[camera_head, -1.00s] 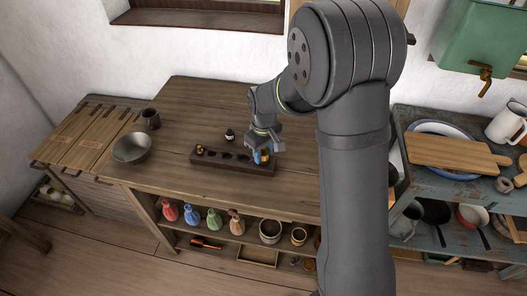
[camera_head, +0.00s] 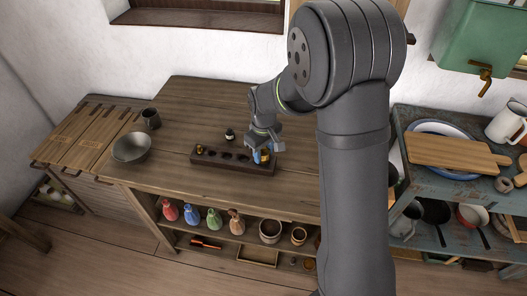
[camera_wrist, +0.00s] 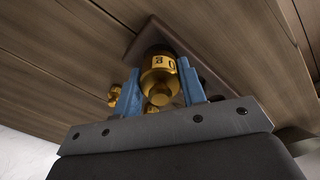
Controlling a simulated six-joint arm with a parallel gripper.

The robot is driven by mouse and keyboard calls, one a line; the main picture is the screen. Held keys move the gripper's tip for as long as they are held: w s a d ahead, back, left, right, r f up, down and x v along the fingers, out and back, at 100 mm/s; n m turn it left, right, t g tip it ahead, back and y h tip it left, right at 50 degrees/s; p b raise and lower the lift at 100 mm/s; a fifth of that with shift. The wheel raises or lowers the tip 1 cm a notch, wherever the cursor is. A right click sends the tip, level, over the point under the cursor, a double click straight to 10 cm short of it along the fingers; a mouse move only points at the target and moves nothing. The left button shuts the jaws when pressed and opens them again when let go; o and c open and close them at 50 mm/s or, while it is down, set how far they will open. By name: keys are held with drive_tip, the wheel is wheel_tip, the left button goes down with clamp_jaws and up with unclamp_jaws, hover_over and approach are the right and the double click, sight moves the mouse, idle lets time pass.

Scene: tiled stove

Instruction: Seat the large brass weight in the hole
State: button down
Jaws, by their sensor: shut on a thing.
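The large brass weight (camera_wrist: 160,78) has engraved marks on its side and sits between the blue fingers of my gripper (camera_wrist: 160,95) in the wrist view. My gripper (camera_head: 262,156) is shut on it at the right end of the dark wooden block with holes (camera_head: 220,163). In the head view the brass weight (camera_head: 264,155) shows only in part between the fingers. The weight is over the block's end; I cannot tell how deep it is in a hole, since its lower part is hidden. Several dark holes show in the block.
A small brass weight (camera_head: 199,149) sits at the block's left end. A small dark weight (camera_head: 230,134) stands behind the block. A metal bowl (camera_head: 131,147) and a dark cup (camera_head: 151,119) are at the table's left. The tabletop (camera_head: 200,110) behind the block is mostly clear.

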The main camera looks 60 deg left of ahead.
drive_tip(key=shift+f, duration=0.85)
drive_tip(key=c, duration=0.8)
unclamp_jaws()
wheel_tip(320, 180, up, 17)
drive_tip(key=shift+r, duration=0.2)
wheel_tip(320, 180, down, 18)
drive_tip(key=shift+r, duration=0.45)
